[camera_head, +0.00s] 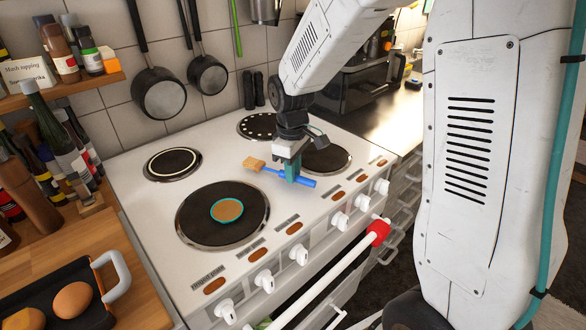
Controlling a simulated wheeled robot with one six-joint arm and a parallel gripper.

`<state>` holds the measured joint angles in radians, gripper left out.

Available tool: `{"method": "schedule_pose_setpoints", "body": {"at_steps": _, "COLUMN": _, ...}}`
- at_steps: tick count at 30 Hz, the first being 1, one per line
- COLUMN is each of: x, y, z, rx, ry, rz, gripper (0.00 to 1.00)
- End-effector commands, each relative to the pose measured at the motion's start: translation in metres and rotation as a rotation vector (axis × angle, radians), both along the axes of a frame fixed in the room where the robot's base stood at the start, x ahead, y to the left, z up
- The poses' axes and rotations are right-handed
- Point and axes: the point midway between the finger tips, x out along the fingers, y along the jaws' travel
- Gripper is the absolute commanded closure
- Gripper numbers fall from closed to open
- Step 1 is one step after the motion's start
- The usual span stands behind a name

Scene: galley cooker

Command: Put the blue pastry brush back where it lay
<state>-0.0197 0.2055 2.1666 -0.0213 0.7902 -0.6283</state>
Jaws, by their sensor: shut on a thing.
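The blue pastry brush (301,181) has a blue handle and a tan bristle head (254,164). It shows near the middle of the head view, over the right part of the white cooker top. My gripper (291,174) points down and is shut on the handle, with the bristle end to the left and the handle end to the right. I cannot tell whether the brush touches the cooker top or is held just above it. Part of the handle is hidden by the fingers.
The white cooker (164,215) has several hotplates. A tan disc with a teal rim (227,210) lies on the large front one. Knobs and a rail with a red piece (378,232) line the front. Bottles (62,140) and a tray with eggs (72,300) stand left; pans (158,94) hang behind.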

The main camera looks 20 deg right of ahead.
Motion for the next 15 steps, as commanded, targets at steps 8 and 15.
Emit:
{"method": "schedule_pose_setpoints", "body": {"at_steps": 8, "x": 0.0001, "y": 0.0001, "z": -0.0032, "rx": 0.0, "ry": 0.0, "rz": 0.0, "gripper": 1.0}}
{"method": "schedule_pose_setpoints", "body": {"at_steps": 15, "x": 0.0, "y": 0.0003, "z": -0.0082, "rx": 0.0, "ry": 0.001, "rz": 0.0, "gripper": 1.0}}
